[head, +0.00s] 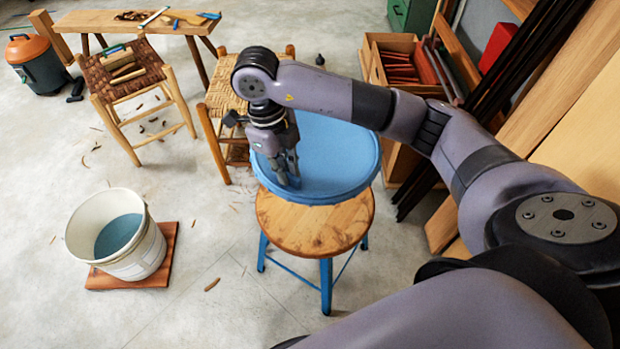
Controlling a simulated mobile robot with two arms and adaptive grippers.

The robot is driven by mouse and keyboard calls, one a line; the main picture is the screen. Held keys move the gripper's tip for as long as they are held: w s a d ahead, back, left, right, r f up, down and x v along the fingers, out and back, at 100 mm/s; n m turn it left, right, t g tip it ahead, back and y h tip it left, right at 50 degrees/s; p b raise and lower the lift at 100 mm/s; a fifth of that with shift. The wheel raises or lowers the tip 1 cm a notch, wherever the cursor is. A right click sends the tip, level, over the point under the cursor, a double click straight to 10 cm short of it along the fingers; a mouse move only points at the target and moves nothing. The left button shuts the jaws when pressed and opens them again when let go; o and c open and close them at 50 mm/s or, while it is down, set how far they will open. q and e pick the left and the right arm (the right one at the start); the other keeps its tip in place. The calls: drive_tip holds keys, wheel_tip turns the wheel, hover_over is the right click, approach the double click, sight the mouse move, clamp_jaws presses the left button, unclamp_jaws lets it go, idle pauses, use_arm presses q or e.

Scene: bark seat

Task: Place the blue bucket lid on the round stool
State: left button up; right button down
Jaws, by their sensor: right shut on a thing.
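The blue bucket lid (335,160) is a wide round disc with a raised rim. It appears over the far part of the round stool (310,228), which has a wooden top and blue legs. I cannot tell whether the lid touches the stool top or is held just above it. My right gripper (289,180) points down at the lid's left side and is shut on it. My arm comes in from the right and hides a little of the lid's far edge. My left gripper is not in view.
A white bucket (143,252) with blue contents stands on a reddish board (172,256) at the left. Woven stools (122,75) and a wooden bench (130,22) stand behind. A wooden crate (375,62) and leaning planks are at the right. Floor between bucket and stool is mostly clear.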

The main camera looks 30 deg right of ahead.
wheel_tip(320, 180, down, 17)
drive_tip(key=b, duration=0.3)
drive_tip(key=shift+b, duration=0.3)
wheel_tip(320, 180, down, 3)
drive_tip(key=shift+r+b, duration=0.1)
drive_tip(key=shift+b, duration=0.25)
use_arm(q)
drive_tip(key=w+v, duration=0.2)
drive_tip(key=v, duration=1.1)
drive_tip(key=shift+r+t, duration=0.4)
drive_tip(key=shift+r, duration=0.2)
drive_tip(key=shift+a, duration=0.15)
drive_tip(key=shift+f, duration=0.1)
use_arm(e)
drive_tip(key=c, duration=1.7)
unclamp_jaws()
